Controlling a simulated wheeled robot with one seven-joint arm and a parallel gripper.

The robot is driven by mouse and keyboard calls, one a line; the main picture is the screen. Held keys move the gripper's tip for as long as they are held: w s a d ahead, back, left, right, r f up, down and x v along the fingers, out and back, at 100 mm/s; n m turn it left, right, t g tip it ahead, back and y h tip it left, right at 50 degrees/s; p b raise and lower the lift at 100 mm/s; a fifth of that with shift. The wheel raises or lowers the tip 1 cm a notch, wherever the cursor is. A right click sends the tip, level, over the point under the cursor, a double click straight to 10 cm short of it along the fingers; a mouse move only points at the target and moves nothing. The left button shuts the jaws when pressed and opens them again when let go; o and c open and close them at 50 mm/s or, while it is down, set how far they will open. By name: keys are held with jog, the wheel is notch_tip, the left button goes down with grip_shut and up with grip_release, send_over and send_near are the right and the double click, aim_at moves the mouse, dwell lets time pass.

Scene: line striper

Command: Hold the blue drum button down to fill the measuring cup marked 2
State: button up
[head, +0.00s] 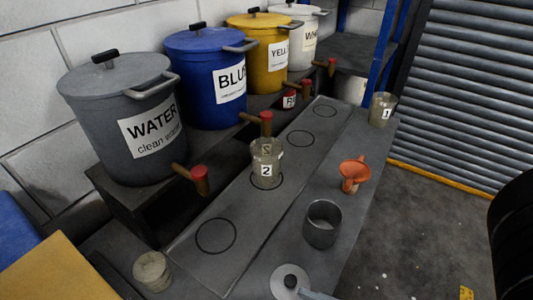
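The blue drum (208,75) stands on the raised shelf, second from the left, with a label reading "BLU". Its tap juts out toward the bench and ends in a red button (266,117). The clear measuring cup marked 2 (267,172) stands upright directly below that button, on a drawn circle on the bench strip. Its rim is just under the tap, and I cannot tell whether it holds any liquid. My gripper is not in view.
A grey water drum (120,105), yellow drum (262,45) and white drum (302,30) share the shelf. A cup marked 1 (382,112), orange funnel (354,173), grey pot (321,225), round lid (286,286) and another cup (152,271) stand on the bench.

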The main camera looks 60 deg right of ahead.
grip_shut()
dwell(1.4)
